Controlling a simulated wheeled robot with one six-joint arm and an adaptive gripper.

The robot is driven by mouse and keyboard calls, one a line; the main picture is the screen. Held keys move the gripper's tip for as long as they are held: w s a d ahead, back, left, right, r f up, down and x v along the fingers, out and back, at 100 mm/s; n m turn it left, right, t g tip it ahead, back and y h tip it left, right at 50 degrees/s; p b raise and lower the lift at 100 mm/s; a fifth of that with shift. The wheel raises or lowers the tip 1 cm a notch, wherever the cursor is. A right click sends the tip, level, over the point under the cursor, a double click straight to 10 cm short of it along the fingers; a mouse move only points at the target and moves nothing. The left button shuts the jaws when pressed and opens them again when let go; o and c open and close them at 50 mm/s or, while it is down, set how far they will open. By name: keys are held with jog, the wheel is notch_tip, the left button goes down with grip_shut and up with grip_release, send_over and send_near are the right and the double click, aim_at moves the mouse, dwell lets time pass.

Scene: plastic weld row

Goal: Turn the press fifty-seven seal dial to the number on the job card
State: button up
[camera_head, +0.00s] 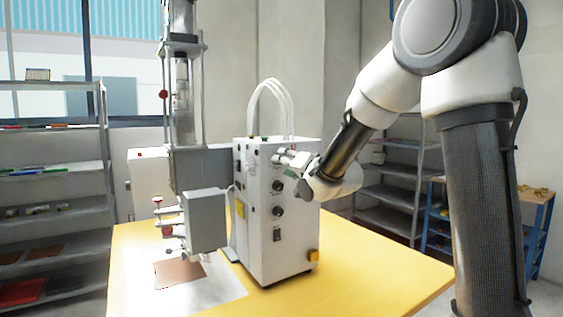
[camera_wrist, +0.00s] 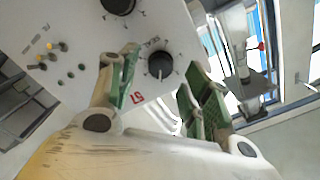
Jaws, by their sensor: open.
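The press control box (camera_head: 262,225) is a white cabinet on the yellow table, with black dials down its front. In the wrist view a black dial (camera_wrist: 160,65) has a small dark label above it, which seems to read SEAL, and a pale pointer line. A red 57 (camera_wrist: 137,97) is printed near it on the panel. My gripper (camera_head: 290,158) is at the upper part of the panel. In the wrist view my gripper (camera_wrist: 160,85) is open, its green-padded fingers on either side of the dial, apparently not touching it. I cannot identify a job card.
Another black dial (camera_wrist: 118,4) and several small coloured lamps (camera_wrist: 58,55) are on the panel. The press column (camera_head: 183,110) stands left of the box, with a brown sheet (camera_head: 180,272) below. A yellow tag (camera_head: 240,208) is on the box's side. The table's right is clear.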

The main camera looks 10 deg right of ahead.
jog(key=v, duration=0.8)
jog(key=shift+s+d, duration=0.15)
jog(key=shift+s, duration=0.15)
jog(key=shift+r, duration=0.1)
jog(key=w+a+n, duration=0.3)
jog(key=w+n, duration=0.7)
jog(key=w, duration=0.1)
jog(key=shift+w+a+r+n, duration=0.2)
jog(key=shift+w+a+n, duration=0.1)
jog(key=shift+a+n, duration=0.1)
jog(key=c, duration=1.1)
